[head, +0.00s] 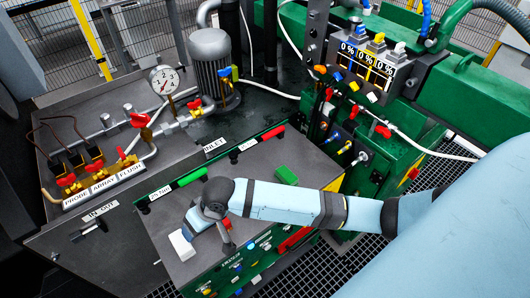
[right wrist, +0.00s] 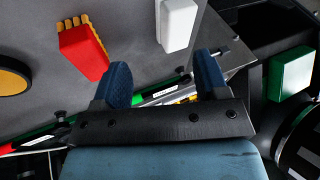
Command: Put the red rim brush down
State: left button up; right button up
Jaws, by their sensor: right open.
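The red rim brush (right wrist: 83,46), a red block with yellow bristles along one end, lies on a grey surface in the right wrist view. It is beyond and to the left of my right gripper (right wrist: 163,70), apart from the fingers. The blue fingers are spread with nothing between them. In the head view my right gripper (head: 199,219) is over the grey cabinet top (head: 165,215). My right arm covers part of that top, and I cannot clearly make out the red brush there. My left gripper is not in view.
A white block (head: 182,245) lies near the gripper and also shows in the right wrist view (right wrist: 177,24). A green block (head: 287,175) lies at the top's far right. A valve panel (head: 105,188) and gauge (head: 162,79) stand behind. The cabinet front carries several coloured fittings.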

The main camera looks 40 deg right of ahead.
jog(key=s+f+t, duration=0.1)
jog(key=s+f+t+y, duration=0.1)
jog(key=s, duration=0.1)
jog(key=s+f+t, duration=0.1)
jog(key=shift+s+d+f+t+y, duration=0.2)
jog(key=shift+d+t+y, duration=0.1)
jog(key=shift+d, duration=0.1)
jog(key=s+d+f+n+t+h, duration=0.1)
jog(key=s+d+f+t+h, duration=0.1)
jog(key=s+d, duration=0.7)
jog(key=d+f+t, duration=0.1)
jog(key=t, duration=0.1)
jog(key=shift+s+d+f+t+h, duration=0.15)
jog(key=shift+s+d+t+h, duration=0.05)
jog(key=shift+d+t+h, duration=0.2)
notch_tip(320, 180, up, 3)
jog(key=p, duration=0.3)
jog(key=shift+d+p, duration=0.15)
jog(key=shift+p, duration=0.15)
jog(key=shift+r, duration=0.2)
